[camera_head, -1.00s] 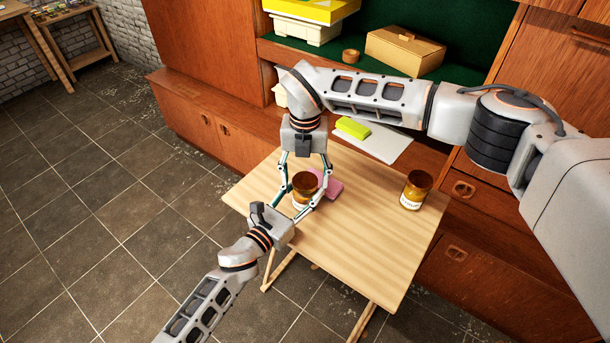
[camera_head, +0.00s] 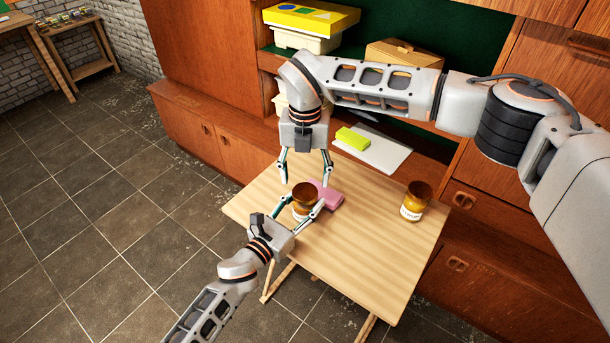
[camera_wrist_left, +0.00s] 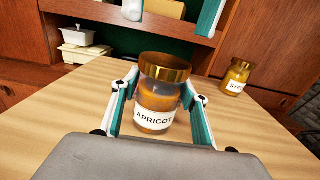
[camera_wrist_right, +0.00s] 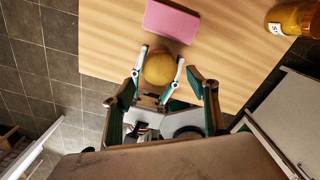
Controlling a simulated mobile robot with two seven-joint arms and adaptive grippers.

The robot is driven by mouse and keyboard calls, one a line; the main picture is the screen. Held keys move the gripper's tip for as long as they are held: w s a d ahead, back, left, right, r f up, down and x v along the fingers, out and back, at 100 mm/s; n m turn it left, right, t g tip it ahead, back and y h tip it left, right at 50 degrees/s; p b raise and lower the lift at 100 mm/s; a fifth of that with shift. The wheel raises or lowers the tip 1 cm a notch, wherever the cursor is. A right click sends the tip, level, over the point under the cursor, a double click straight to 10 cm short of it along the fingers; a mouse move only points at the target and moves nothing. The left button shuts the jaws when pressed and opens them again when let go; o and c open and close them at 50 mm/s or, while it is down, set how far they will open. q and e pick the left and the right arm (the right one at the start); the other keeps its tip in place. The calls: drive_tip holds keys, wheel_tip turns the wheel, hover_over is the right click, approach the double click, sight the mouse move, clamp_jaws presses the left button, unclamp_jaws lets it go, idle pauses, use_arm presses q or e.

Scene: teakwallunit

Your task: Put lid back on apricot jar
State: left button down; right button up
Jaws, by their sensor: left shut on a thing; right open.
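The amber apricot jar (camera_wrist_left: 153,118) stands upright over the small wooden table; it also shows in the head view (camera_head: 301,212). Its gold lid (camera_wrist_left: 165,67) sits on top and looks level; from above it is a round gold disc in the right wrist view (camera_wrist_right: 159,69). Whether it is fully seated I cannot tell. My left gripper (camera_head: 303,205) is shut on the jar's body from the side, a finger on each flank. My right gripper (camera_head: 306,172) points down above the lid, open and empty, its fingertips clear of the lid.
A pink block (camera_head: 328,194) lies on the table (camera_head: 355,255) close behind the jar. A similar syrup jar (camera_head: 415,201) stands at the table's right side. The wooden wall unit behind holds a yellow box (camera_head: 312,17) and a green-yellow block (camera_head: 352,138). The table's front right is clear.

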sight(305, 191)
drive_tip(key=shift+r, duration=0.1)
drive_tip(key=n, duration=0.2)
drive_tip(key=r+n, duration=0.1)
drive_tip(key=n, duration=0.2)
drive_tip(key=shift+r+n, duration=0.3)
drive_tip(key=n, duration=0.2)
drive_tip(key=r+n, duration=0.1)
drive_tip(key=n, duration=0.3)
drive_tip(key=shift+r, duration=0.4)
drive_tip(key=shift+f, duration=4.05)
drive_tip(key=c, duration=1.2)
drive_tip(key=shift+o, duration=0.2)
